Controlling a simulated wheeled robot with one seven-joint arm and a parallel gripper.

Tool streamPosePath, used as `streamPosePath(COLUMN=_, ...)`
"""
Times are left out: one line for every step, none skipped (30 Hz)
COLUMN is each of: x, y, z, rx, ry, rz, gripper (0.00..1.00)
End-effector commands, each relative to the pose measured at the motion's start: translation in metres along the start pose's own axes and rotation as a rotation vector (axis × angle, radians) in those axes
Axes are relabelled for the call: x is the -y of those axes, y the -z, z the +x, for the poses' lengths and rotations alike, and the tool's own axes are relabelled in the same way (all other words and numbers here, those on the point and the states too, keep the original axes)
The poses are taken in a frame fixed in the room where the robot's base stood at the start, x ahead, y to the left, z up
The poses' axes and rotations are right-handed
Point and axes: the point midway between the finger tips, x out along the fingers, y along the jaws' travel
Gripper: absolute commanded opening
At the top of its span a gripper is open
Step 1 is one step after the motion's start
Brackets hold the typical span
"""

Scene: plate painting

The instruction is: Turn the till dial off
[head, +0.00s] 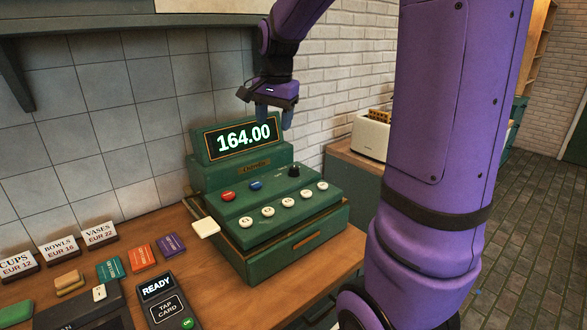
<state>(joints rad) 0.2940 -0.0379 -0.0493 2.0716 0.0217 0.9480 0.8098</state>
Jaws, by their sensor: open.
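The green till (262,210) stands on a wooden counter, and its lit display (244,138) reads 164.00. The black till dial (294,171) sits at the upper right of the key panel, behind the row of round white keys. Its pointer setting is too small to read. My gripper (272,118) hangs above the till in front of the display's right end, up and to the left of the dial. It is open and empty, apart from the till.
A card reader (165,302) showing READY, price signs (60,250) and coloured cards (142,258) lie left of the till. A white toaster (371,136) stands on a cabinet behind right. My purple arm covers the right middle. Tiled floor (530,200) is clear at right.

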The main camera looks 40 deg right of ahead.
Motion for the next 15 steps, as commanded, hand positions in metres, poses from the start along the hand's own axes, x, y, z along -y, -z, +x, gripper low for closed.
streamPosePath(x=0.004, y=0.019, z=0.014, rx=0.012, ry=-0.022, rz=0.074, gripper=0.57)
streamPosePath(x=0.005, y=0.03, z=0.021, rx=0.017, ry=-0.033, rz=0.119, gripper=0.57)
streamPosePath(x=0.007, y=0.043, z=0.031, rx=0.023, ry=-0.047, rz=0.178, gripper=0.57)
streamPosePath(x=0.008, y=0.053, z=0.038, rx=0.027, ry=-0.058, rz=0.222, gripper=0.57)
streamPosePath(x=0.009, y=0.063, z=0.046, rx=0.031, ry=-0.068, rz=0.265, gripper=0.57)
streamPosePath(x=0.009, y=0.075, z=0.056, rx=0.035, ry=-0.081, rz=0.319, gripper=0.57)
streamPosePath(x=0.009, y=0.084, z=0.063, rx=0.038, ry=-0.091, rz=0.358, gripper=0.57)
streamPosePath(x=0.009, y=0.092, z=0.07, rx=0.041, ry=-0.1, rz=0.394, gripper=0.57)
streamPosePath(x=0.008, y=0.102, z=0.079, rx=0.044, ry=-0.111, rz=0.438, gripper=0.57)
streamPosePath(x=0.007, y=0.109, z=0.084, rx=0.045, ry=-0.118, rz=0.468, gripper=0.57)
streamPosePath(x=0.007, y=0.115, z=0.09, rx=0.047, ry=-0.125, rz=0.496, gripper=0.57)
streamPosePath(x=0.006, y=0.121, z=0.097, rx=0.048, ry=-0.133, rz=0.529, gripper=0.57)
streamPosePath(x=0.005, y=0.126, z=0.1, rx=0.049, ry=-0.138, rz=0.548, gripper=0.57)
streamPosePath(x=0.004, y=0.13, z=0.104, rx=0.05, ry=-0.143, rz=0.567, gripper=0.57)
streamPosePath(x=0.004, y=0.134, z=0.108, rx=0.05, ry=-0.148, rz=0.586, gripper=0.57)
